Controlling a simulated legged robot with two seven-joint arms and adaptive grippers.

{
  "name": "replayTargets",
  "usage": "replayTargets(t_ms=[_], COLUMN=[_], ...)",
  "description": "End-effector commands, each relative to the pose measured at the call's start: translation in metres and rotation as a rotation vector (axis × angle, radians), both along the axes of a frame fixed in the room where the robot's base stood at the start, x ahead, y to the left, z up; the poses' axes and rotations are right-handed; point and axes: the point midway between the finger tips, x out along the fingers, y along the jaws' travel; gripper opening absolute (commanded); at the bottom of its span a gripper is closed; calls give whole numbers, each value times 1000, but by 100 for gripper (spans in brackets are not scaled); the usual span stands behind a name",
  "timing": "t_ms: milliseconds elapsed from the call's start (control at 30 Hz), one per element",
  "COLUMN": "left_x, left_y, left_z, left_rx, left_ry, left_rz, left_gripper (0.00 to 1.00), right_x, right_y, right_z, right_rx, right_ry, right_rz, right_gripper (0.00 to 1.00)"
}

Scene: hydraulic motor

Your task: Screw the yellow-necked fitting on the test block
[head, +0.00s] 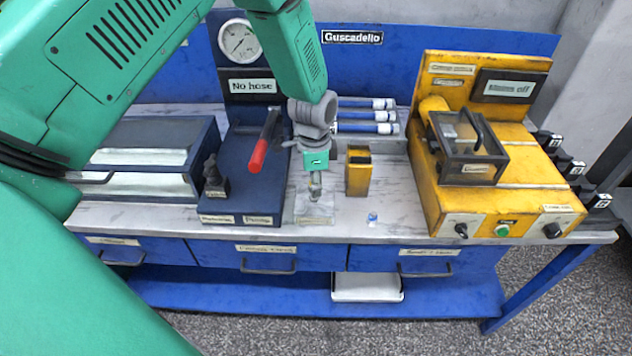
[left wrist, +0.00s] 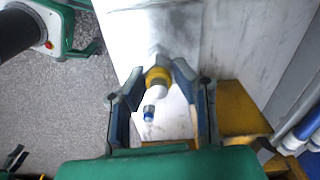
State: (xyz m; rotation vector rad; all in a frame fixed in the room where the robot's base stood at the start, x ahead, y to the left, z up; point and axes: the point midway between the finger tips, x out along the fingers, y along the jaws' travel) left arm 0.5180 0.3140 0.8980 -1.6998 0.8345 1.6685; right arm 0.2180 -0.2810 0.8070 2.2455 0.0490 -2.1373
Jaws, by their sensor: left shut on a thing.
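My left gripper (head: 315,180) points down over the bench, just above the small pale test block (head: 313,212). It is shut on the yellow-necked fitting (head: 315,190), which is mostly covered by the fingers in the head view. In the left wrist view the fitting's yellow neck and white part (left wrist: 158,80) lie between the two fingertips (left wrist: 158,72). The fitting looks about upright over the block. I cannot tell whether its lower end is seated in the block. My right gripper is not in view.
A small blue-and-white piece (head: 372,218) stands on the bench, right of the block. A yellow open box (head: 358,172) is close to the gripper's right. A red-handled lever (head: 258,155) stands close on the left. The yellow test unit (head: 450,200) is farther right. Blue-and-white tubes (head: 365,115) lie behind.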

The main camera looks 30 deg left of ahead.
Motion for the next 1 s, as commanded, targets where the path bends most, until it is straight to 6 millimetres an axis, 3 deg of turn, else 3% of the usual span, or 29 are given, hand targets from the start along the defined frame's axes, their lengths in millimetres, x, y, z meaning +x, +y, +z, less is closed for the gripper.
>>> replayTargets(t_ms=[1000], left_x=[0], left_y=[-1], left_z=[-4], left_rx=[0], left_ry=[0], left_rz=[-1], left_gripper=[0], right_x=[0], right_y=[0], right_z=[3], right_rx=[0], right_ry=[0], right_rz=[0], right_gripper=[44])
